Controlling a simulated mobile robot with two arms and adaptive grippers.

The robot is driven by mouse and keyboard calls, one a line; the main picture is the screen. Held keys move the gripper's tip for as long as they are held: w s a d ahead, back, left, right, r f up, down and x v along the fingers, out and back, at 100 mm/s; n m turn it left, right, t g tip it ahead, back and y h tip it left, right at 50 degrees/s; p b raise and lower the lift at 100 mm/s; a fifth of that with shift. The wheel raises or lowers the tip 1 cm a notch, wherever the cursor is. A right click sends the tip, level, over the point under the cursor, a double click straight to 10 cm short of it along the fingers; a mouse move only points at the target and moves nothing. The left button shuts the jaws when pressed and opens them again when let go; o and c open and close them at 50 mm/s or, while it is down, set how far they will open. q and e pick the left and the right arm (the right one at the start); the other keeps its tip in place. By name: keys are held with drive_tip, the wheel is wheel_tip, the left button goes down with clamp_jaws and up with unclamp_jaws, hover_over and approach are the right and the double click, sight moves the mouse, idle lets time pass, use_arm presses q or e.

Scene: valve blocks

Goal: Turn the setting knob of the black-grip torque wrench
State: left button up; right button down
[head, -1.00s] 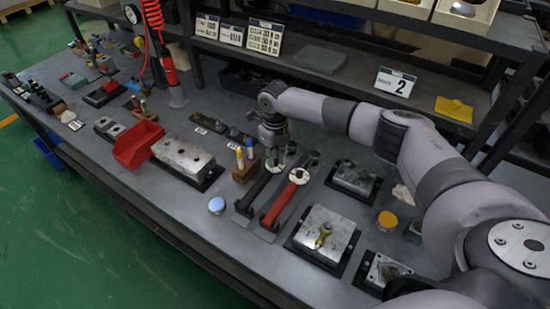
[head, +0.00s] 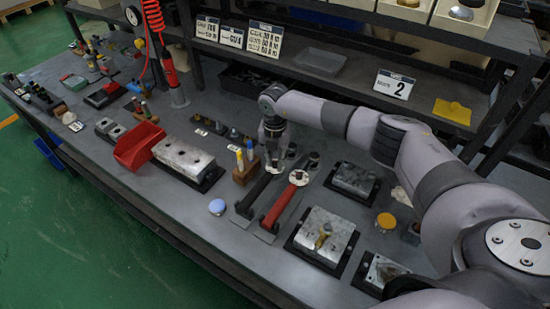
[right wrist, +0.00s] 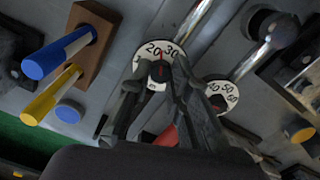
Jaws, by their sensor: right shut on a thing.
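The black-grip torque wrench (head: 249,197) lies on the bench, left of a red-grip torque wrench (head: 281,204). Its white setting dial (right wrist: 147,49) shows in the right wrist view, with 20 and 30 readable and a red mark between them. My right gripper (head: 274,155) is over this dial. In the right wrist view, my right gripper (right wrist: 160,74) has its dark fingers on both sides of the black knob (right wrist: 155,72) and is shut on it. The fingers hide part of the dial. The red wrench's dial (right wrist: 221,93) is just to the right. My left gripper is not in view.
A wooden block (head: 245,172) with a blue and a yellow marker stands close left of the black wrench. Metal valve blocks (head: 326,236) lie to the right. A red bin (head: 138,144) stands further left. The shelf (head: 345,75) runs behind.

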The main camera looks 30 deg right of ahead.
sight(275, 163)
drive_tip(key=m+p, duration=0.1)
drive_tip(key=m, duration=0.4)
drive_tip(key=shift+m, duration=0.4)
idle(0.3)
drive_tip(key=c, duration=1.8)
unclamp_jaws()
drive_tip(key=shift+o, duration=0.2)
drive_tip(key=shift+r, duration=0.1)
wheel_tip(275, 163, up, 12)
